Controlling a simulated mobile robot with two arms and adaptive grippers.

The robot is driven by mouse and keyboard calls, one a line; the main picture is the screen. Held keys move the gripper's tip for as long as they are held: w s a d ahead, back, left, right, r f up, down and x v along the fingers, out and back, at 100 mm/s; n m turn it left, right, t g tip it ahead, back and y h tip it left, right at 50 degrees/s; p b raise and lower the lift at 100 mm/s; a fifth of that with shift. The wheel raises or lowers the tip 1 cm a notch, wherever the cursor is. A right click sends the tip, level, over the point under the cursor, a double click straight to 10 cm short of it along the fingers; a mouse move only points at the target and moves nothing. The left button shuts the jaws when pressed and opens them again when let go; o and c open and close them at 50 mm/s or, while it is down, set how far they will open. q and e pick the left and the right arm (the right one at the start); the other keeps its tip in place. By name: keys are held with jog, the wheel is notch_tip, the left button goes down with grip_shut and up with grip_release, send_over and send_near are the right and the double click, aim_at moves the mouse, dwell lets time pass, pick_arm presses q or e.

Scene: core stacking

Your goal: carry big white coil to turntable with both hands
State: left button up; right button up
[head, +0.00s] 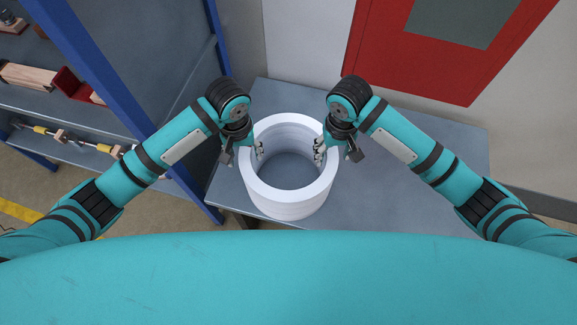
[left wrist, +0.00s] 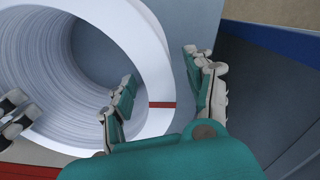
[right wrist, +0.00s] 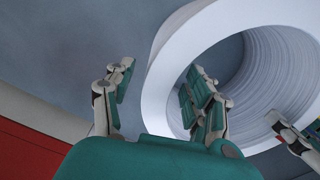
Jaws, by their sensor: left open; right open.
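The big white coil (head: 289,202), a thick open ring, stands upright on the grey table (head: 420,180). My left gripper (head: 243,153) is open at the coil's left rim. In the left wrist view (left wrist: 165,85) one side of its fingers is inside the hole and the other outside, with the coil wall (left wrist: 150,62) between. My right gripper (head: 337,151) is open at the right rim. In the right wrist view (right wrist: 160,92) its fingers likewise straddle the wall (right wrist: 163,75). Firm contact cannot be told. I cannot make out a turntable.
A shelf with blue posts (head: 95,70) stands close on the left, holding wooden pieces (head: 28,75) and rods. A red panel (head: 425,50) is on the wall behind. The table is clear right of the coil.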

pick_arm(q)
notch_tip(320, 180, down, 6)
jog(key=shift+r, duration=0.1)
pick_arm(e)
notch_tip(320, 180, down, 6)
pick_arm(q)
grip_shut()
pick_arm(e)
grip_shut()
pick_arm(q)
jog(key=shift+w+r, duration=0.1)
jog(key=shift+r, duration=0.05)
pick_arm(e)
jog(key=shift+w+r, duration=0.15)
jog(key=shift+r, duration=0.05)
